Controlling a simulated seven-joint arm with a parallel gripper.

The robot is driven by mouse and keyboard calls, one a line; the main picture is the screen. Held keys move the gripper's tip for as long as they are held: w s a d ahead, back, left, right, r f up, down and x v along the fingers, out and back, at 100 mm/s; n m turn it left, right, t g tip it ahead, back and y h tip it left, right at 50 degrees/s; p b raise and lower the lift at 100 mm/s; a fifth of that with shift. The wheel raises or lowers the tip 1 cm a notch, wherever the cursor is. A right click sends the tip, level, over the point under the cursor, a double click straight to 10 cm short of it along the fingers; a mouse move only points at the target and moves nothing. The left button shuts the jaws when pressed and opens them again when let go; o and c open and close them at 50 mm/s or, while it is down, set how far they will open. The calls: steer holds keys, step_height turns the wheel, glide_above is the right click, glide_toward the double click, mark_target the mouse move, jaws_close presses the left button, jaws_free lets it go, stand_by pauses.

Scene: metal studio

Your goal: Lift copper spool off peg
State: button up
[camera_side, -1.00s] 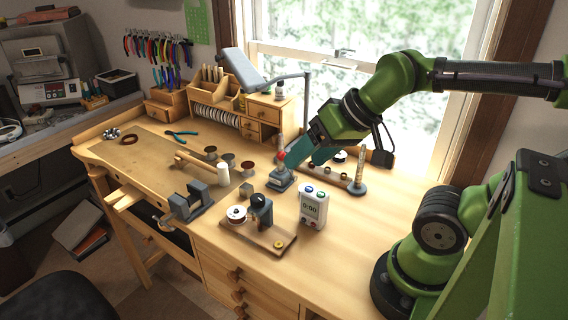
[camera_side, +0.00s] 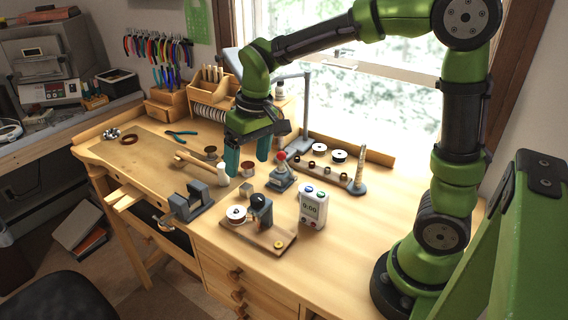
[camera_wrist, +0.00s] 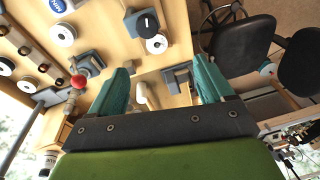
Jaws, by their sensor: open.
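My gripper (camera_side: 247,160) is open and empty, with its teal fingers pointing down above the bench; the fingers also show apart in the wrist view (camera_wrist: 162,78). A small brown, copper-coloured spool (camera_side: 247,168) appears between and behind the fingertips in the side view; I cannot tell the height gap. Another brown spool (camera_side: 211,152) is left of the fingers. The wooden rack (camera_side: 330,171) holds more spools. Which spool is the task's is unclear.
A red-knobbed stand (camera_side: 282,172) is right of my gripper, with a timer (camera_side: 313,205) in front. The right front bench is clear.

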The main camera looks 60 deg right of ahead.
steer(key=w+f+n+g, duration=0.1)
steer(key=w+f, duration=0.1)
steer(key=w, duration=0.2)
glide_above(236, 208)
steer(key=shift+n+g+h, duration=0.3)
steer(key=shift+n+h, duration=0.1)
step_height(236, 208, down, 10)
steer(key=shift+d+f, duration=0.1)
steer(key=shift+w+f, duration=0.1)
steer(key=shift+f, duration=2.65)
steer(key=c, duration=1.1)
